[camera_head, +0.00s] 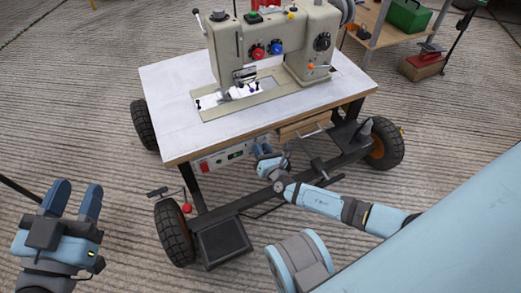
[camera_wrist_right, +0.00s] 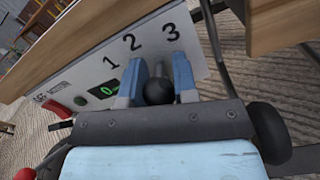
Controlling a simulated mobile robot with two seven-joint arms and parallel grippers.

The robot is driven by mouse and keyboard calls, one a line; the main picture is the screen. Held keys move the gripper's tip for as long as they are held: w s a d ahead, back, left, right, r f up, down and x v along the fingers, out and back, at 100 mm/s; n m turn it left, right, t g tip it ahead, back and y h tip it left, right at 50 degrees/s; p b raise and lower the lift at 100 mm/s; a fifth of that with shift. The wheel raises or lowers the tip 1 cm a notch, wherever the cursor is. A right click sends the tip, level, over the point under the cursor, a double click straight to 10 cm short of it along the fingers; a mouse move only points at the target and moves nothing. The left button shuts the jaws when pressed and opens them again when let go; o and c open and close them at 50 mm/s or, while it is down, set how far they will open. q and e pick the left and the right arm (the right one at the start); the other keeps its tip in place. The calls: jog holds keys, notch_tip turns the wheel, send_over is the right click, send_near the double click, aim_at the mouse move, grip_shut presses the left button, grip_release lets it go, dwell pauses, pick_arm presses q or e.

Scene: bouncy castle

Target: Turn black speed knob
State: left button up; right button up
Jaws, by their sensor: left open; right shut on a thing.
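The black speed knob (camera_wrist_right: 158,91) is a round black ball on the white control panel (camera_wrist_right: 118,50), below the printed numbers 1, 2 and 3. The panel also shows in the head view (camera_head: 222,158) under the table's front edge. My right gripper (camera_wrist_right: 159,76) has its blue fingers on either side of the knob and is shut on it. In the head view, my right gripper (camera_head: 264,152) is at the panel's right end and hides the knob. My left gripper (camera_head: 74,197) is open and empty at the lower left, away from the table.
A sewing machine (camera_head: 274,45) stands on the wheeled white table (camera_head: 175,95). The panel has a green display (camera_wrist_right: 104,90) and a red switch (camera_wrist_right: 55,108). A wooden drawer (camera_wrist_right: 285,25) is close on the right. A black pedal (camera_head: 224,240) sits low in front.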

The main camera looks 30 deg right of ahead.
jog(key=shift+d+f+m, duration=0.1)
jog(key=shift+d+m, duration=0.15)
jog(key=shift+m, duration=0.65)
jog(key=o, duration=0.9)
jog(key=shift+s, duration=0.35)
pick_arm(q)
jog(key=s+n+p, duration=0.1)
jog(key=p, duration=0.1)
jog(key=d+n+g+p, duration=0.1)
jog(key=p, duration=0.1)
jog(key=shift+s+d+f+n+y, duration=0.1)
jog(key=shift+s+f+n+y, duration=0.2)
jog(key=shift+s+n+y, duration=0.1)
pick_arm(e)
jog(key=s, duration=1.3)
jog(key=shift+a, duration=0.4)
